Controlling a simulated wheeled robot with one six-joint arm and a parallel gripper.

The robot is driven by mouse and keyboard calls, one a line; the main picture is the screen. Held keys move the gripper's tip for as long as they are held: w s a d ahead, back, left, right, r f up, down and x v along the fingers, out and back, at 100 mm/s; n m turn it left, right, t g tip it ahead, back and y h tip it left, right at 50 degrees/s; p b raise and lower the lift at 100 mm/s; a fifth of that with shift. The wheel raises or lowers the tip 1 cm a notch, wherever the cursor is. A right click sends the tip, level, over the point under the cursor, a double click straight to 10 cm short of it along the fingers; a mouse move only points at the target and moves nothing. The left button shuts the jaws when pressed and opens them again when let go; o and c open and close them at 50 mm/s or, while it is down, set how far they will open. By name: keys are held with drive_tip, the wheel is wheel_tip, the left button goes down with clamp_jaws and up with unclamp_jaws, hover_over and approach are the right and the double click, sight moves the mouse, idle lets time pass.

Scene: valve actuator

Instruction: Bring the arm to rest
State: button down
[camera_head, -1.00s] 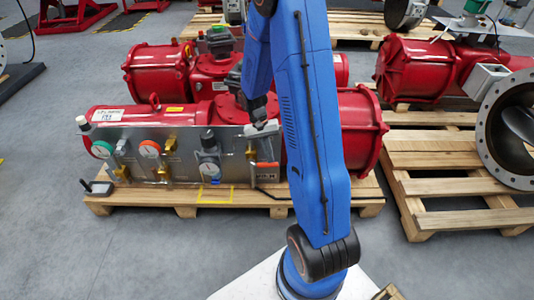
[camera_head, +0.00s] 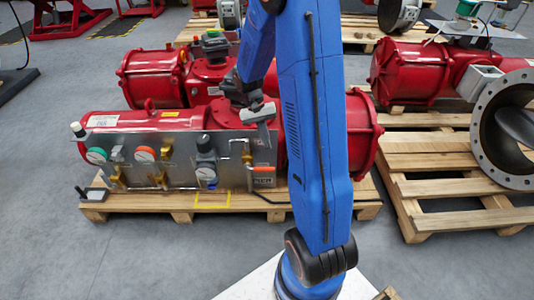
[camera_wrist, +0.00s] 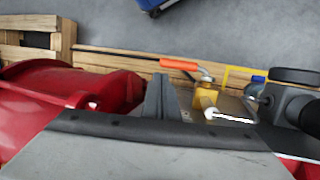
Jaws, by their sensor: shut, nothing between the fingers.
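My blue arm (camera_head: 312,120) rises from my base and bends over toward the red valve actuator. My gripper (camera_head: 262,116) is shut and empty, just above the top edge of the grey instrument panel (camera_head: 230,175) as seen in the head view. In the wrist view its closed fingers (camera_wrist: 160,95) point toward the floor side, beside a brass valve (camera_wrist: 205,97) with an orange handle (camera_wrist: 180,64). I see no contact with the panel or valve, though the exact gap is hard to tell.
The red actuator (camera_head: 125,122) lies on a wooden pallet (camera_head: 150,207) behind the panel. Gauges (camera_head: 145,154) and a dark-topped regulator (camera_head: 206,150) stick out of the panel. A second pallet (camera_head: 440,187) with a large flanged valve (camera_head: 482,150) stands at right. Grey floor (camera_head: 110,260) is clear at front left.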

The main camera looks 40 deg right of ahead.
drive_tip(key=shift+w+d+r, duration=0.1)
drive_tip(key=shift+w+r, duration=0.1)
drive_tip(key=shift+r, duration=0.65)
drive_tip(key=shift+w+d+r, duration=0.15)
drive_tip(key=shift+r, duration=0.65)
drive_tip(key=shift+w+d+r, duration=0.1)
drive_tip(key=shift+w+r, duration=0.1)
drive_tip(key=shift+r, duration=0.65)
drive_tip(key=shift+r, duration=0.1)
drive_tip(key=s+a+r+n+t, duration=0.2)
drive_tip(key=s+a+r, duration=0.25)
drive_tip(key=r, duration=0.35)
drive_tip(key=s+a+r+n+t, duration=0.2)
drive_tip(key=s+a+r, duration=0.3)
drive_tip(key=s, duration=0.5)
drive_tip(key=s+a+r+n+t, duration=0.3)
drive_tip(key=s+a+r+t, duration=0.2)
drive_tip(key=s, duration=0.5)
drive_tip(key=shift+a+y, duration=0.4)
drive_tip(key=shift+a, duration=0.8)
